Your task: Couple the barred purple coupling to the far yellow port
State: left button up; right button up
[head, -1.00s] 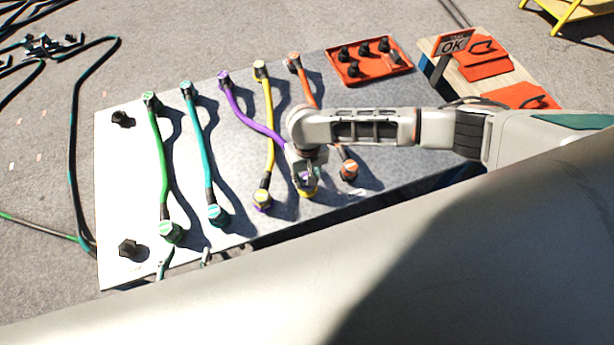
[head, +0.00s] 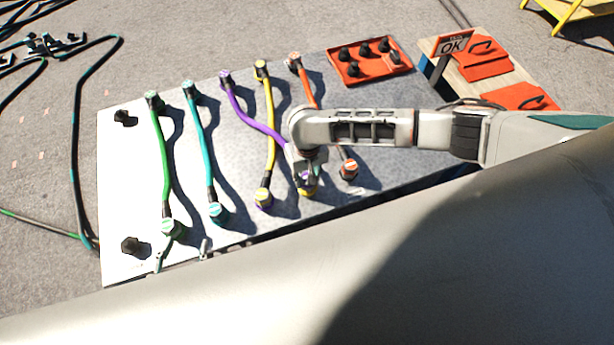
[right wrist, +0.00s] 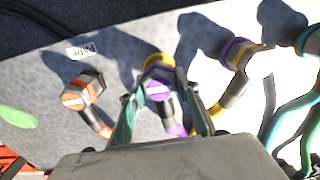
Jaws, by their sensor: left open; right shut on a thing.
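The purple coupling (right wrist: 158,88) has a white bar on its face and sits at a yellow-ringed port (right wrist: 158,60); I cannot tell whether it is fully seated. My right gripper (right wrist: 160,98) is shut on this coupling, one finger on each side. In the head view my right gripper (head: 307,174) partly hides the coupling, and the port's yellow rim (head: 309,193) shows below. The purple cable (head: 252,120) runs from the board's far edge to it. My left gripper (head: 183,254) is open and empty at the board's near edge, below the green and teal couplings.
The yellow coupling (head: 263,195) stands left of the held one, on a purple-ringed port. The orange coupling (head: 348,169) stands right of it. Green (head: 168,226) and teal (head: 215,210) couplings stand farther left. A red tray (head: 364,75) with black parts lies at the back.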

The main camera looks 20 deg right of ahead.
jog(key=shift+r+p, duration=0.1)
jog(key=shift+p, duration=0.4)
jog(key=shift+f, duration=0.5)
dwell(0.3)
jog(key=o, duration=1.4)
notch_tip(320, 180, up, 12)
